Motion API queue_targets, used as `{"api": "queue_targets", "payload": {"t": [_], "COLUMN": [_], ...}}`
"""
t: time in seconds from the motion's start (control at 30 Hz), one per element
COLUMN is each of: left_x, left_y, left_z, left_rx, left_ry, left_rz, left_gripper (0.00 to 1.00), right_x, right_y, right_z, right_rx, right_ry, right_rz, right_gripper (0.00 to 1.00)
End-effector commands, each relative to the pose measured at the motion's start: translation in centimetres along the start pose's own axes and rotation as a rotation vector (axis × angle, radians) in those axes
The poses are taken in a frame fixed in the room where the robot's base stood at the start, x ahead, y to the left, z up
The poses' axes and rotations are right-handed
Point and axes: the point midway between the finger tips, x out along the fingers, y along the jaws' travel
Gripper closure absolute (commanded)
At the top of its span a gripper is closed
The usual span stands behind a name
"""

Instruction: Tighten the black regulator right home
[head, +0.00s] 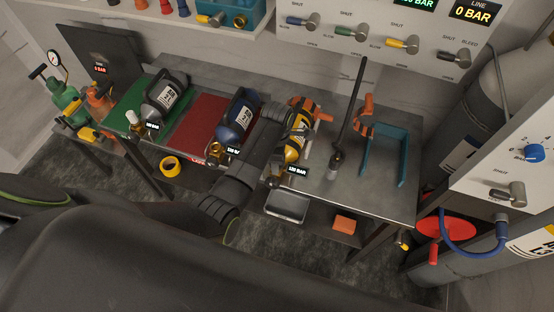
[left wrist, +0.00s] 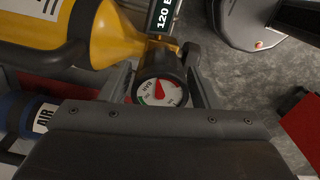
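A yellow cylinder (head: 291,150) lies on the bench with its brass neck towards me and a 120 BAR tag beside it. The cylinder fills the upper left of the left wrist view (left wrist: 95,30). The black regulator (left wrist: 162,94), with a white-faced gauge and red needle, sits at the brass valve end. My left gripper (left wrist: 160,80) has one finger on each side of the regulator. I cannot tell whether both fingers press on it. The thread and the seating of the joint are hidden. My left arm hides part of the bench. My right gripper is not in view.
A blue cylinder (head: 237,115) lies on the red mat and a grey cylinder (head: 166,92) on the green mat. A black rod (head: 351,105) stands right of the yellow cylinder, near a teal frame (head: 402,155). A metal tray (head: 287,207) is by the front edge.

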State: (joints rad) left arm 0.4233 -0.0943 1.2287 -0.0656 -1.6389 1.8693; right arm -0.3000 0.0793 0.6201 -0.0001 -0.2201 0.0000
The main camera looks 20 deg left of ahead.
Motion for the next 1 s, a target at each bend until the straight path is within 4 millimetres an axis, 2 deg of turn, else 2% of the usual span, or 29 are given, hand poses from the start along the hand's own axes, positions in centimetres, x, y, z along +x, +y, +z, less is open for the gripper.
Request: {"api": "queue_targets", "payload": {"t": [0.03,0.27,0.43,0.67,0.7,0.9,1.0], "left_x": [0.00,0.00,0.00,0.02,0.02,0.02,0.02], "left_y": [0.00,0.00,0.00,0.00,0.01,0.01,0.01], "left_z": [0.00,0.00,0.00,0.00,0.00,0.00,0.00], "left_rx": [0.000,0.001,0.054,0.311,0.342,0.333,0.332], "left_ry": [0.000,0.000,0.000,0.000,0.000,0.000,0.000], "left_rz": [0.000,0.000,0.000,0.000,0.000,0.000,0.000], "left_gripper": [0.51,0.81,0.82,0.83,0.55,0.31,0.31], "right_x": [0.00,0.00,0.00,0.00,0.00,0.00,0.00], "right_y": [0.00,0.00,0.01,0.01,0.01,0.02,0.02], "right_z": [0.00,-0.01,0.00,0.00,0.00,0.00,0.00], "right_rx": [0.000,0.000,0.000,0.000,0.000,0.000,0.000], "right_ry": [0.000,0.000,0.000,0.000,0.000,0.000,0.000], "right_rz": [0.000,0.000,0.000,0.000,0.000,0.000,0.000], "right_gripper": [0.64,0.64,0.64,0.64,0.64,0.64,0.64]}}
